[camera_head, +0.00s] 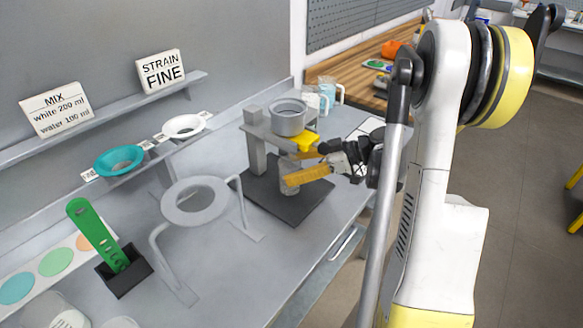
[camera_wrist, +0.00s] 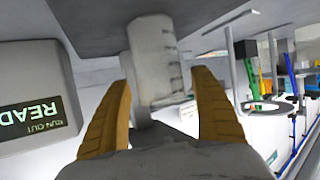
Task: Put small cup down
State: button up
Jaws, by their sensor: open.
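A small grey cup (camera_head: 288,167) stands on the dark base plate (camera_head: 305,208) of the agitator stand, below the drum. In the wrist view, which is upside down, the cup (camera_wrist: 153,55) shows scale marks on its side and its end is at the dark plate. My gripper (camera_wrist: 167,85) is open, with one orange finger on each side of the cup and visible gaps between. In the head view my gripper (camera_head: 292,168) reaches in from the right, and a finger covers part of the cup.
A ring stand (camera_head: 195,203) is to the left. A green tool (camera_head: 97,236) stands in a black holder. A READY display (camera_wrist: 32,112) shows in the wrist view.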

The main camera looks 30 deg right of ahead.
jog(key=shift+d+r, duration=0.1)
jog(key=shift+r, duration=0.2)
jog(key=p+v, duration=0.3)
jog(key=v, duration=0.8)
jog(key=shift+s+d, duration=0.3)
